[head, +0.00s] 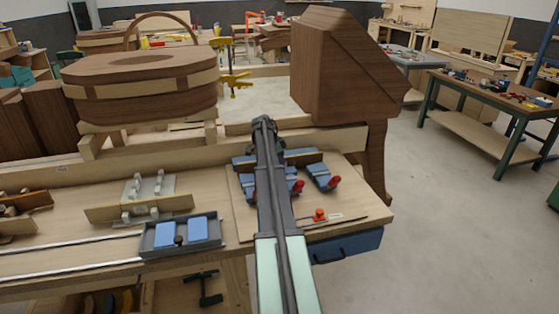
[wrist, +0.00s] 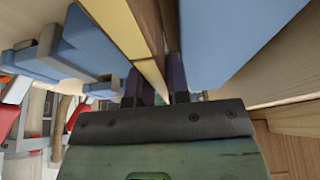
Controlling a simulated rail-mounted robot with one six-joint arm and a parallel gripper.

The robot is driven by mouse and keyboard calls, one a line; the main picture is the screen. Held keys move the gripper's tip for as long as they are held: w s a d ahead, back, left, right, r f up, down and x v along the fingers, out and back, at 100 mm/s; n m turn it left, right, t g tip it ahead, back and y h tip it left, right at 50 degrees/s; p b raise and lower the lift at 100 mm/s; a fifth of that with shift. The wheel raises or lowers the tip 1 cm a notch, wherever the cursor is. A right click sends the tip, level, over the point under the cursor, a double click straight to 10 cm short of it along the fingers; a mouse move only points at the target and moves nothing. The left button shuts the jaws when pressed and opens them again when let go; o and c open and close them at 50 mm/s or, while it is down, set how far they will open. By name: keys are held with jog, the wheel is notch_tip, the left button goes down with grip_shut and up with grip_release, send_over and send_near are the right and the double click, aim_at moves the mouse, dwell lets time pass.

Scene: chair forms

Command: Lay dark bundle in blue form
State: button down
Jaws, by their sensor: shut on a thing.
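In the head view the bundle (head: 303,158) shows to the right of my arm as a brown strip across the blue form (head: 322,176). The form's blue blocks with red-handled clamps stand on a board at the bench's right end. In the wrist view blue parts (wrist: 235,35) lie on both sides of the bundle. My arm covers the form's middle and my fingertips in the head view. I cannot tell whether the bundle rests on the form.
A grey form with a pale strip (head: 140,207) and a tray with blue blocks (head: 180,234) stand left on the bench. Brown strips (head: 25,202) lie at the far left. A large wooden chair form (head: 340,75) rises behind. Open floor lies to the right.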

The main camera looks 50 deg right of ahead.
jog(key=shift+f+b, duration=0.3)
jog(key=c, duration=1.1)
grip_release()
jog(key=shift+w+r+p, duration=0.1)
jog(key=shift+r+p, duration=0.25)
jog(key=shift+p, duration=0.1)
jog(key=shift+o, duration=0.5)
jog(key=p+v, duration=0.9)
jog(key=v, duration=0.1)
jog(key=shift+a+r, duration=0.1)
jog(key=shift+r, duration=0.15)
jog(key=shift+f, duration=0.2)
jog(key=shift+a+n, duration=0.2)
jog(key=shift+n, duration=1)
jog(key=s+a+f+n+t+y+b, duration=0.1)
jog(key=s+a+n, duration=0.4)
jog(key=a, duration=1.5)
jog(key=s+a+f+n+t+y+b, duration=0.1)
jog(key=s+a+f+n+b, duration=0.2)
jog(key=a+n, duration=0.7)
jog(key=s+a+f+n+y+b, duration=0.1)
jog(key=s+a+f+n, duration=0.3)
jog(key=a, duration=2.7)
jog(key=s+n+b, duration=0.1)
jog(key=s+n, duration=0.1)
jog(key=n, duration=0.2)
jog(key=shift+s+t+y+b, duration=0.3)
jog(key=shift+t+b, duration=0.1)
